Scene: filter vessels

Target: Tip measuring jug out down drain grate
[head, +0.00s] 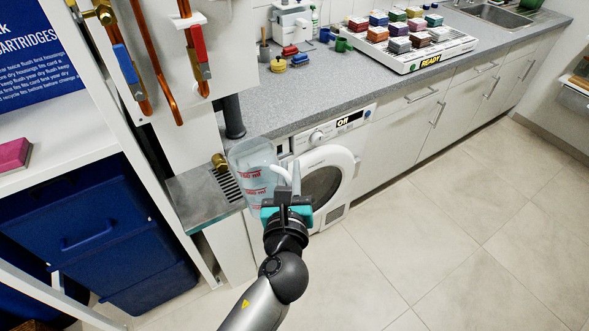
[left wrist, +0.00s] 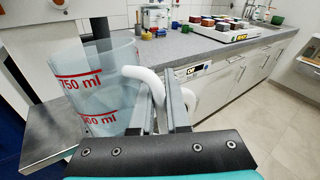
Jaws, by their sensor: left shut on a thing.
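The clear measuring jug (head: 250,163) with red markings is held by its white handle in my left gripper (head: 288,190), which is shut on it. In the left wrist view the jug (left wrist: 98,85) looks about upright, its "750 ml" mark near the top, with the gripper fingers (left wrist: 165,98) at the handle on its right. The slotted drain grate (head: 226,186) lies in a grey metal ledge just left of the jug, partly hidden by it. The jug appears above the ledge's right side; the gap is unclear. I cannot tell how much liquid is inside.
A brass spout (head: 219,162) and a dark pipe (head: 233,117) stand by the grate. A white washing machine (head: 325,180) is behind the gripper, under the grey counter (head: 265,105). Blue bins (head: 95,240) are at left. The tiled floor at right is clear.

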